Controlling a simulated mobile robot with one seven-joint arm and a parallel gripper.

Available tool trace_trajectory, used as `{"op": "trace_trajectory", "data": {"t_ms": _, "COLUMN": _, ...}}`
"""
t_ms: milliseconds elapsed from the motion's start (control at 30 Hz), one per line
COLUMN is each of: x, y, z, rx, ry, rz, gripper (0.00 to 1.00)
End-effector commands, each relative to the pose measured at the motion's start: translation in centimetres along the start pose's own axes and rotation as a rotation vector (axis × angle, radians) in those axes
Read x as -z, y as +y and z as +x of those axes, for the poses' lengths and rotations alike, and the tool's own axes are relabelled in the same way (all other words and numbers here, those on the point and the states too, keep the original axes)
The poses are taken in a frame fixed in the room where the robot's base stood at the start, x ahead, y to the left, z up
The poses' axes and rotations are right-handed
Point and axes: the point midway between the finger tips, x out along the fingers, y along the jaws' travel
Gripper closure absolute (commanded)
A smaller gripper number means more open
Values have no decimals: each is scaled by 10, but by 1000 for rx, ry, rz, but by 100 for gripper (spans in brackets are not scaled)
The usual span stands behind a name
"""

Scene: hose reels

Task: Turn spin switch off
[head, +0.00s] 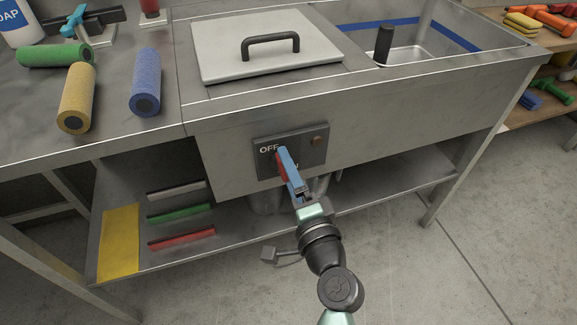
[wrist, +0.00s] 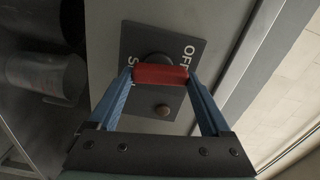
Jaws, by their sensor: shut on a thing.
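The spin switch is on a dark plate (head: 311,158) on the front face of the steel unit. The plate carries OFF at its top and a lower word that is partly hidden. The switch's red handle (wrist: 160,75) lies across the wrist view, with a dark round base behind it; in the head view it is mostly hidden by a finger. My gripper (wrist: 160,78) has its blue fingers at the two ends of the red handle and is shut on it. A dull brownish round lamp (head: 318,140) sits at the plate's upper right.
A lidded compartment (head: 225,50) and an open basin (head: 415,52) are above the switch. Foam rollers (head: 146,82) lie on the counter at left. A lower shelf (head: 385,177) runs beneath; grey cylinders (wrist: 55,75) hang below the unit. The floor at right is clear.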

Motion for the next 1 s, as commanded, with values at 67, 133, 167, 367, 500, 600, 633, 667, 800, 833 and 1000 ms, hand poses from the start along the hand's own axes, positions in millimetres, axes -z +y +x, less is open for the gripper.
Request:
{"op": "trace_trajectory", "data": {"t_ms": 67, "x": 0, "y": 1, "z": -1, "rx": -4, "ry": 0, "rz": 43, "gripper": 73}}
{"op": "trace_trajectory", "data": {"t_ms": 133, "x": 0, "y": 1, "z": -1, "rx": -4, "ry": 0, "rz": 75, "gripper": 73}}
{"op": "trace_trajectory", "data": {"t_ms": 167, "x": 0, "y": 1, "z": -1, "rx": -4, "ry": 0, "rz": 87, "gripper": 73}}
{"op": "trace_trajectory", "data": {"t_ms": 367, "x": 0, "y": 2, "z": -1, "rx": -4, "ry": -1, "rz": 139, "gripper": 73}}
{"op": "trace_trajectory", "data": {"t_ms": 500, "x": 0, "y": 3, "z": -1, "rx": -4, "ry": -1, "rz": 153, "gripper": 73}}
{"op": "trace_trajectory", "data": {"t_ms": 600, "x": 0, "y": 3, "z": -1, "rx": -4, "ry": -1, "rz": 157, "gripper": 73}}
{"op": "trace_trajectory", "data": {"t_ms": 633, "x": 0, "y": 3, "z": -1, "rx": -4, "ry": -1, "rz": 157, "gripper": 73}}
{"op": "trace_trajectory", "data": {"t_ms": 667, "x": 0, "y": 3, "z": -1, "rx": -4, "ry": -1, "rz": 158, "gripper": 73}}
{"op": "trace_trajectory", "data": {"t_ms": 800, "x": 0, "y": 3, "z": -1, "rx": -4, "ry": -1, "rz": 158, "gripper": 73}}
{"op": "trace_trajectory", "data": {"t_ms": 833, "x": 0, "y": 3, "z": -1, "rx": -4, "ry": -1, "rz": 158, "gripper": 73}}
{"op": "trace_trajectory", "data": {"t_ms": 1000, "x": 0, "y": 3, "z": -1, "rx": -3, "ry": 0, "rz": 156, "gripper": 0}}
